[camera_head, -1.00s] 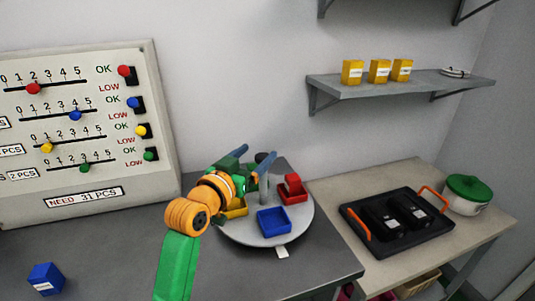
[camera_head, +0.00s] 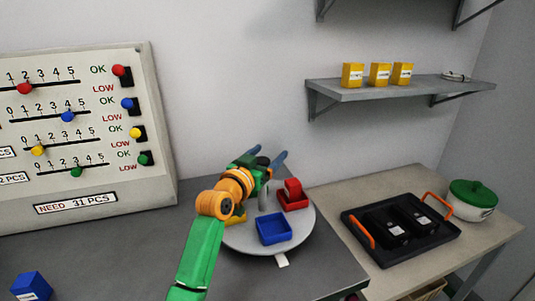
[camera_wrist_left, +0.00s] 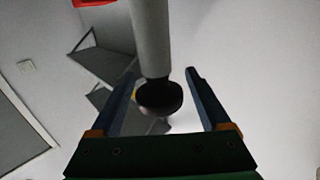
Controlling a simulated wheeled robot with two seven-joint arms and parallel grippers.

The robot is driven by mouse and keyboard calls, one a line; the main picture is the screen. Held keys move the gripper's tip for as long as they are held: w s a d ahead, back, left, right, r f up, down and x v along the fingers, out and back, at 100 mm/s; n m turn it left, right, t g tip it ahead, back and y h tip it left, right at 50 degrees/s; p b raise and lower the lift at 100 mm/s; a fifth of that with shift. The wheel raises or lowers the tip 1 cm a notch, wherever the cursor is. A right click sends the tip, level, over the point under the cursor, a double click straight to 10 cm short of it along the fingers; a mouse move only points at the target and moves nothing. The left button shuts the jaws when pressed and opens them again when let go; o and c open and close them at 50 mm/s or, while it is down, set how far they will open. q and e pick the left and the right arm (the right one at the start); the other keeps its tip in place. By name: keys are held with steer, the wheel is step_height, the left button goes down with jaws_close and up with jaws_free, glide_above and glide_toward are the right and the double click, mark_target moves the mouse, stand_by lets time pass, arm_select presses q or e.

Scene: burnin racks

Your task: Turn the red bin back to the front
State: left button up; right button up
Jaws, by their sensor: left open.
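The red bin (camera_head: 292,196) sits on the right rear part of a round grey turntable (camera_head: 308,226). A blue bin (camera_head: 273,229) sits at the turntable's front, and a yellow bin (camera_head: 238,219) at its left is partly hidden by my left arm. A grey post (camera_head: 264,199) stands at the turntable's middle. My left gripper (camera_head: 268,156) is open over the turntable's rear, near the post. In the left wrist view, a grey post with a dark round end (camera_wrist_left: 160,97) shows between the spread fingers, with no clear contact. A red edge (camera_wrist_left: 92,3) shows at the top.
A slider board (camera_head: 90,130) stands at the left, and a loose blue box (camera_head: 32,288) lies front left. A black tray (camera_head: 402,258) and a green-lidded pot (camera_head: 472,200) stand on the right table. A wall shelf (camera_head: 400,86) holds yellow boxes.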

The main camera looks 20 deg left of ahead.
arm_select(q)
jaws_close()
stand_by(0.5)
